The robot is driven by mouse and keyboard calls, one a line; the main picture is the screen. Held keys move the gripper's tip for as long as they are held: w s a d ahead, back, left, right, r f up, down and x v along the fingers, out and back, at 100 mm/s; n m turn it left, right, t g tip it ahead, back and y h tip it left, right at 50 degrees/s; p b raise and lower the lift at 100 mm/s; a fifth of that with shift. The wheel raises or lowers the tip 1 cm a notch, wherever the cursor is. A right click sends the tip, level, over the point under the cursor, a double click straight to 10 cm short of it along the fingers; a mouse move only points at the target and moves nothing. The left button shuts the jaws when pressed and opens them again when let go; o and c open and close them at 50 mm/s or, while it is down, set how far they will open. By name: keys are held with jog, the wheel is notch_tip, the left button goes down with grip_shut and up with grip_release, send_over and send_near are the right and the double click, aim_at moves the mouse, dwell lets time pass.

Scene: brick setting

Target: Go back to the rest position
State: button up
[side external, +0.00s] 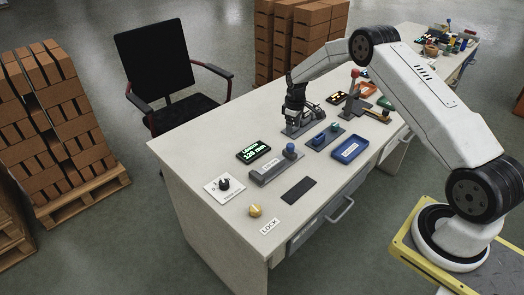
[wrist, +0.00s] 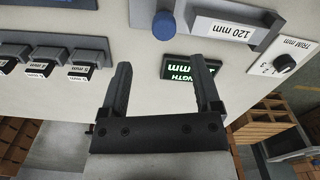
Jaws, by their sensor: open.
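My gripper (side external: 294,98) is over the far middle part of the light desk (side external: 190,150) in the side view, at the end of my bent arm. In the wrist view my gripper (wrist: 161,62) has its two dark fingers wide apart, with nothing between them but bare desk top and part of a length display. That black display (side external: 253,152) has green text reading 120 mm in the side view. The display (wrist: 190,68) is partly covered by one finger in the wrist view.
On the desk are a grey block with a blue knob (side external: 290,148), a dial (side external: 224,184), a gold knob (side external: 255,210), a dark pad (side external: 298,190) and a blue tray (side external: 351,149). A row of labelled keys (wrist: 80,72) is left. A chair (side external: 155,60) stands behind.

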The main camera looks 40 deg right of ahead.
jog(key=s+a+r+m+t, duration=0.2)
jog(key=s+a+r, duration=1.2)
jog(key=s+a, duration=0.25)
jog(key=s+a+m, duration=0.1)
jog(key=s+a, duration=0.3)
jog(key=s, duration=0.5)
jog(key=shift+s+r+t, duration=0.2)
jog(key=shift+t, duration=0.1)
